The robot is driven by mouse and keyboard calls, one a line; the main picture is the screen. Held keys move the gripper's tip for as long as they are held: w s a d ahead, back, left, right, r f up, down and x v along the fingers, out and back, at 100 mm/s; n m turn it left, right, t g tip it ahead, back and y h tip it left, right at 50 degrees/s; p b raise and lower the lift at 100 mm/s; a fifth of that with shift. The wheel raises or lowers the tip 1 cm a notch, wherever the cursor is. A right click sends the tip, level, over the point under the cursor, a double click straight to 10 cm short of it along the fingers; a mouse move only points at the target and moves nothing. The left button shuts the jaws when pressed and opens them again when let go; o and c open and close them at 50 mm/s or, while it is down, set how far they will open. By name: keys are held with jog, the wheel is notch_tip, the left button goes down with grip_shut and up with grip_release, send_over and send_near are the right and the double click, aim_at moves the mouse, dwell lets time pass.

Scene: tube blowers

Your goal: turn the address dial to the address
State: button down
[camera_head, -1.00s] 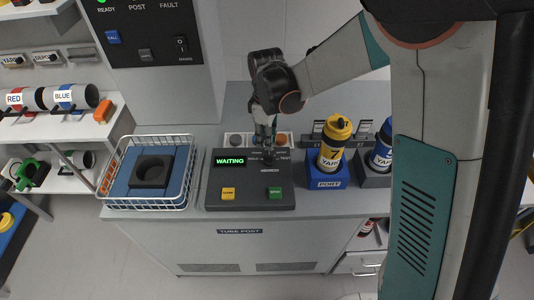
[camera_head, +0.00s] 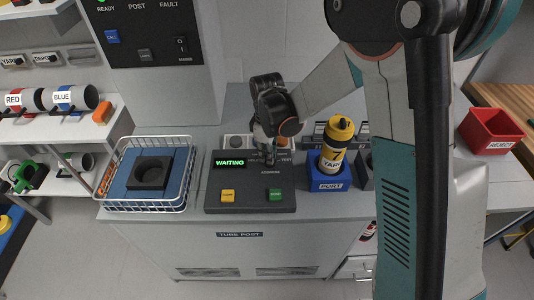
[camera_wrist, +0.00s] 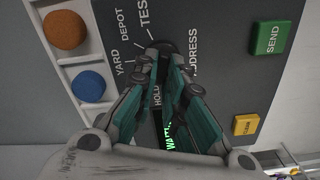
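The address dial (camera_wrist: 166,46) is a small dark knob on the dark console (camera_head: 230,199), mostly hidden by my fingers. In the wrist view its printed marks read HOLD, YARD, DEPOT and TEST, with ADDRESS beside it; its pointer direction cannot be made out. My gripper (camera_head: 269,160) points down at the dial. In the wrist view its two teal fingers (camera_wrist: 165,56) stand apart with a narrow gap, tips at either side of the knob; contact is unclear. A yellow canister (camera_head: 336,146) with a YARD label stands upright in the blue port block (camera_head: 328,184).
The console has a green WAITING display (camera_head: 229,163), a yellow button (camera_head: 228,196) and a green SEND button (camera_wrist: 270,39). A wire basket (camera_head: 151,205) with a black holder stands left. A red REJECT bin (camera_head: 490,131) is at right. Red and blue canisters lie on the left shelf.

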jog(key=shift+m, duration=0.4)
jog(key=m, duration=0.2)
jog(key=m+b, duration=0.1)
jog(key=m, duration=0.2)
jog(key=shift+w+d+m, duration=0.2)
jog(key=shift+w+m, duration=0.05)
jog(key=shift+m, duration=0.15)
jog(key=m, duration=0.3)
jog(key=shift+d+b, duration=0.15)
jog(key=shift+b, duration=0.2)
jog(key=shift+w+d+m, duration=0.1)
jog(key=shift+d+m, duration=0.05)
jog(key=shift+m, duration=1.85)
jog(key=c, duration=1.9)
grip_release()
jog(key=shift+c, duration=0.2)
